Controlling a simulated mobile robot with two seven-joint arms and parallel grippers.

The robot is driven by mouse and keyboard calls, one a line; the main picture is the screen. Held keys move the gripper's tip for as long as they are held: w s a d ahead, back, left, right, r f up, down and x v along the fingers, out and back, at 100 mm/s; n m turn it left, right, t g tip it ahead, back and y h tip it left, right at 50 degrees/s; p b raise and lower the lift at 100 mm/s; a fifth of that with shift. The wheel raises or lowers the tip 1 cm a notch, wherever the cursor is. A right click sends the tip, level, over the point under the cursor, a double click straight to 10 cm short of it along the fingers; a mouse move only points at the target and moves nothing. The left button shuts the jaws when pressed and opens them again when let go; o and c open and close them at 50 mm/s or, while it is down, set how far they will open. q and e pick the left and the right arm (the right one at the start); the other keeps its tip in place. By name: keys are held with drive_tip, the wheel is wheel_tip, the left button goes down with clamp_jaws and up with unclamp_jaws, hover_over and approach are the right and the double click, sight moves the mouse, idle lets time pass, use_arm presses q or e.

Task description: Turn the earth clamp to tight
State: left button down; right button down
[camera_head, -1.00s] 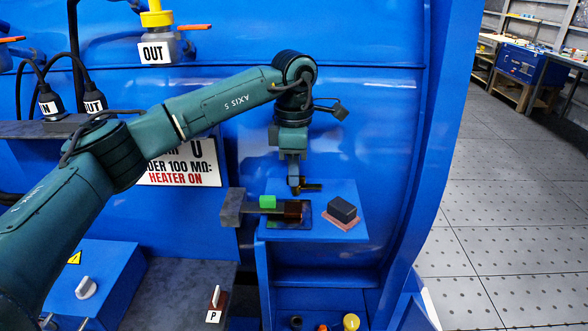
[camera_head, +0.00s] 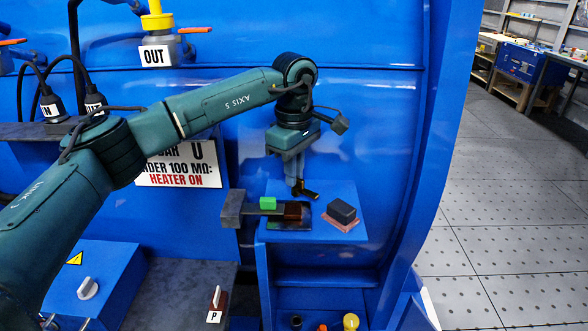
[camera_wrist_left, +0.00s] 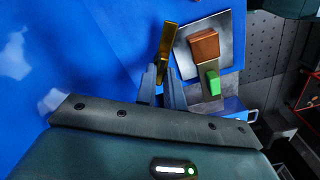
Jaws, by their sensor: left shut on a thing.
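My left gripper (camera_head: 297,186) points down over the blue shelf (camera_head: 290,236). It is shut on a short brass-coloured bar, which I take to be the earth clamp's handle (camera_head: 309,194). In the left wrist view the brass bar (camera_wrist_left: 168,40) stands out beyond the closed fingers (camera_wrist_left: 163,78). How the bar is mounted is hidden. Beside it are a brown block (camera_head: 293,210) and a green block (camera_head: 268,203) on a grey bar with a plate; the brown block (camera_wrist_left: 204,45) and green block (camera_wrist_left: 213,83) also show in the wrist view. My right gripper is not in view.
A dark block (camera_head: 342,211) sits on a reddish pad at the shelf's right. A grey block (camera_head: 232,208) juts past the shelf's left edge. The blue wall stands close behind. Open floor (camera_head: 500,220) lies to the right.

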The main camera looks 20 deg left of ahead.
use_arm(q)
drive_tip(key=m, duration=0.6)
drive_tip(key=shift+w+d, duration=0.1)
drive_tip(key=shift+m+p, duration=0.35)
drive_tip(key=shift+m, duration=2.15)
drive_tip(key=c, duration=1.5)
unclamp_jaws()
wheel_tip(320, 180, up, 13)
drive_tip(key=shift+b, duration=0.45)
